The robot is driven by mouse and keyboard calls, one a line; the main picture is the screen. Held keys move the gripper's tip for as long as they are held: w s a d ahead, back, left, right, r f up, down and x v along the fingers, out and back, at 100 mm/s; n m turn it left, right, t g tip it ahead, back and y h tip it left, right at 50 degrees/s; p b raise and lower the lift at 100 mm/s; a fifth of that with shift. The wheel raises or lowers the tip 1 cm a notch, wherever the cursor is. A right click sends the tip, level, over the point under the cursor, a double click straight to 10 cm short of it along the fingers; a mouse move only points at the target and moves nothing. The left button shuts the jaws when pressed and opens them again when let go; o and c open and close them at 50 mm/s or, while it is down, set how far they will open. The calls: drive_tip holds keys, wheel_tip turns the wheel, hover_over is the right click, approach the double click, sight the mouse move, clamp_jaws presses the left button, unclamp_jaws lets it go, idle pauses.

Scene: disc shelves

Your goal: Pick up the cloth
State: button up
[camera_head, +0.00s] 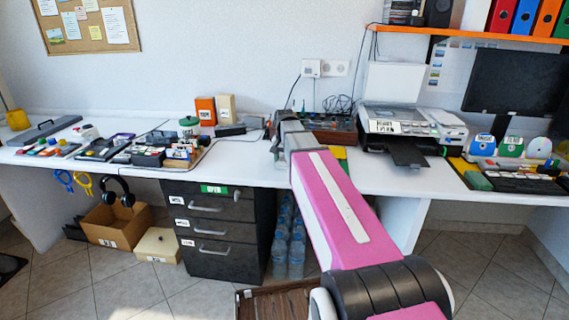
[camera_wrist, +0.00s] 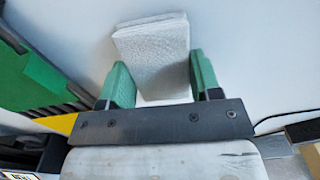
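The cloth (camera_wrist: 152,45) is a light grey, folded, textured pad on the white desk in the wrist view. My gripper (camera_wrist: 161,75) has two green fingers spread apart, one near each side of the cloth. The cloth's near part lies in the gap between them and its far part reaches past the fingertips. I cannot tell whether either finger touches it. In the head view my pink arm reaches to the desk's back, and the cloth is hidden there.
A green and black object (camera_wrist: 35,80) is left of my gripper in the wrist view, and a dark cable (camera_wrist: 285,117) is at right. In the head view a printer (camera_head: 398,120) stands right of my arm, and a dark drawer unit (camera_head: 220,235) is below the desk.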

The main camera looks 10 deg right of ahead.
sight(283, 160)
drive_tip(key=shift+c, duration=0.7)
drive_tip(key=shift+r, duration=0.1)
drive_tip(key=shift+r, duration=0.5)
drive_tip(key=r, duration=0.3)
drive_tip(key=shift+s+a+r, duration=0.2)
drive_tip(key=shift+s+a, duration=0.1)
drive_tip(key=s+a+r, duration=0.6)
drive_tip(key=s+a, duration=0.1)
drive_tip(key=a, duration=0.1)
drive_tip(key=shift+a+r, duration=0.2)
drive_tip(key=shift+o, duration=0.4)
